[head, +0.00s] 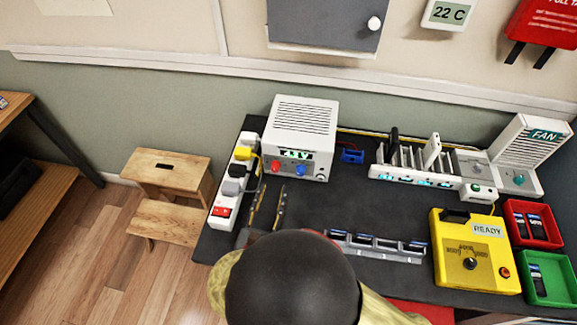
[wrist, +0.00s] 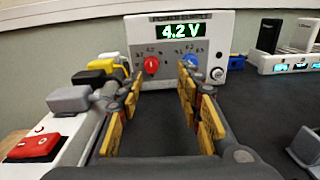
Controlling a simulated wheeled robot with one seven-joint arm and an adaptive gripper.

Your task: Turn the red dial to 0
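The red dial (head: 276,167) is on the front of a white power supply (head: 304,118), left of the blue dial (head: 300,170). The red dial also shows in the wrist view (wrist: 151,65), uncovered between my fingers, with small number labels around it. The green display (wrist: 180,31) above reads 4.2 V. The blue dial is partly hidden by my right finger in the wrist view. My gripper (head: 268,205) is open and empty, its yellow-padded fingers (wrist: 160,78) pointing at the panel. It is short of the red dial and not touching it.
A white power strip (head: 232,182) with plugs and a red switch runs close along the left. A slotted rack (head: 375,246) lies to the right, and a yellow tester (head: 475,250) stands beyond it. A blue block (head: 352,156) sits right of the supply.

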